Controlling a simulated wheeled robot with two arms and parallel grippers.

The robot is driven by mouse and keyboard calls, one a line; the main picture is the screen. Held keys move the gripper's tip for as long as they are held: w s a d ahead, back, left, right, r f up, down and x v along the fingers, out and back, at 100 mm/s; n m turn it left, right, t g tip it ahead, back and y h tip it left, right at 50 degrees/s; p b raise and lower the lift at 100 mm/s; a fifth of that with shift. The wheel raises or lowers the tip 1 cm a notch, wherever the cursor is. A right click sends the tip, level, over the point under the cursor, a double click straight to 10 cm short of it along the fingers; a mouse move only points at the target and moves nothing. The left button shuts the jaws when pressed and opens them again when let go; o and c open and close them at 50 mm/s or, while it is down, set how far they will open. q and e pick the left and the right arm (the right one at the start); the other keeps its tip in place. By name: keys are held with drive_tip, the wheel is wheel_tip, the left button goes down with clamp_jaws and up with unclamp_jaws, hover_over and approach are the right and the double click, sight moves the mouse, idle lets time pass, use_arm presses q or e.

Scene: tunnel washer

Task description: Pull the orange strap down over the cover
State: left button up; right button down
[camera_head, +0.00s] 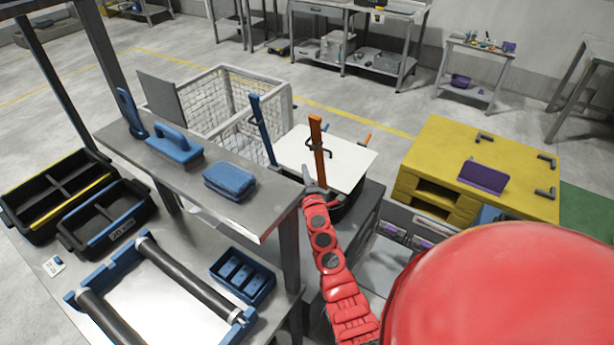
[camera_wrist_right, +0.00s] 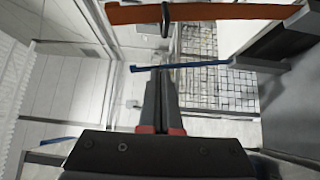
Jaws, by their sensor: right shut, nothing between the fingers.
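The orange strap (camera_head: 317,138) stands upright at the near side of the white cover (camera_head: 350,158). A dark ring or handle shows beside the strap at mid-height. The strap also crosses the top of the right wrist view (camera_wrist_right: 230,12), with a dark loop around it. My right gripper (camera_head: 308,174) is close to the strap's lower part in the head view. In the right wrist view its fingers (camera_wrist_right: 160,75) are together and empty, with the strap beyond the tips. I cannot tell whether they touch. My left gripper is not in view.
A blue strap (camera_head: 262,128) stands left of the cover, and a wire-mesh cart (camera_head: 215,92) is behind it. A steel shelf (camera_head: 150,165) with blue items lies left of my right arm. A yellow cabinet (camera_head: 430,150) stands at the right.

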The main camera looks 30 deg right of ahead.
sight(307, 145)
drive_tip(key=w+d+b, duration=0.5)
drive_tip(key=w+d, duration=0.1)
drive_tip(key=w, duration=0.1)
drive_tip(key=shift+w+d+f, duration=0.15)
drive_tip(key=shift+w+d, duration=0.05)
